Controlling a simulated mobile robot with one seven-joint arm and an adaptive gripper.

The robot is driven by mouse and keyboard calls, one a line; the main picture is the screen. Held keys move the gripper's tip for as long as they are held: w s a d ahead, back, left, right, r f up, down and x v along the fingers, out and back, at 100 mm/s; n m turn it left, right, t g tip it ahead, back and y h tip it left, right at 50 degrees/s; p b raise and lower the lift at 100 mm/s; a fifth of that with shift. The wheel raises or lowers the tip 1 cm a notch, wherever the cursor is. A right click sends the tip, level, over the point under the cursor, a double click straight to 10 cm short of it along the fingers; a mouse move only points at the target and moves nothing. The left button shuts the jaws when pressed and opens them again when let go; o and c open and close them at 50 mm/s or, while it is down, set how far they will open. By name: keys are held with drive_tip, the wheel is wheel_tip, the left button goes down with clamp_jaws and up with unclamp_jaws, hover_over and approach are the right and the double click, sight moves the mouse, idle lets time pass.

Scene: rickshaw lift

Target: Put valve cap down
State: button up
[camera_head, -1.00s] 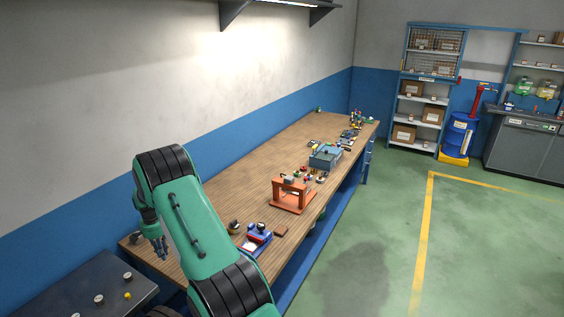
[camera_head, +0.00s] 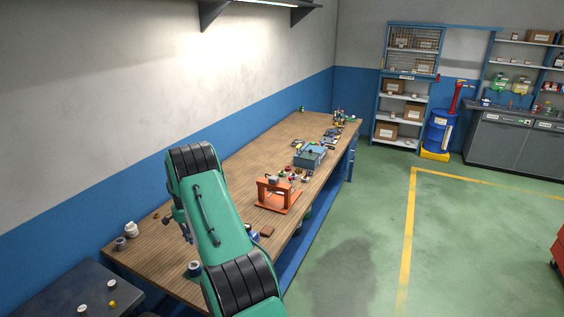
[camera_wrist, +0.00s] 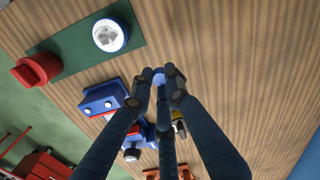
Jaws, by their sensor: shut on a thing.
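In the wrist view, my gripper (camera_wrist: 162,80) has its dark fingers drawn together on a small blue round piece (camera_wrist: 169,71), which seems to be the valve cap. Only part of it shows between the fingertips. It appears above the wooden bench top (camera_wrist: 225,45); I cannot tell how high. In the head view, my gripper (camera_head: 182,226) hangs over the near part of the bench, partly behind my green arm, and the cap cannot be made out there.
A green mat (camera_wrist: 72,52) carries a white round part (camera_wrist: 109,35), with a red part (camera_wrist: 38,68) at its edge. A blue and red block (camera_wrist: 104,98) lies near the fingers. An orange frame (camera_head: 277,196) stands farther along the bench. Bare wood lies right of the fingers.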

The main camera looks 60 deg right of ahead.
hover_over(195, 257)
drive_tip(key=shift+s+a+f, duration=0.1)
drive_tip(key=shift+f, duration=3)
drive_tip(key=shift+f, duration=1.85)
drive_tip(key=shift+f, duration=0.2)
drive_tip(key=o, duration=0.8)
drive_tip(key=shift+c, duration=0.2)
drive_tip(key=shift+r, duration=0.2)
drive_tip(key=shift+r, duration=6)
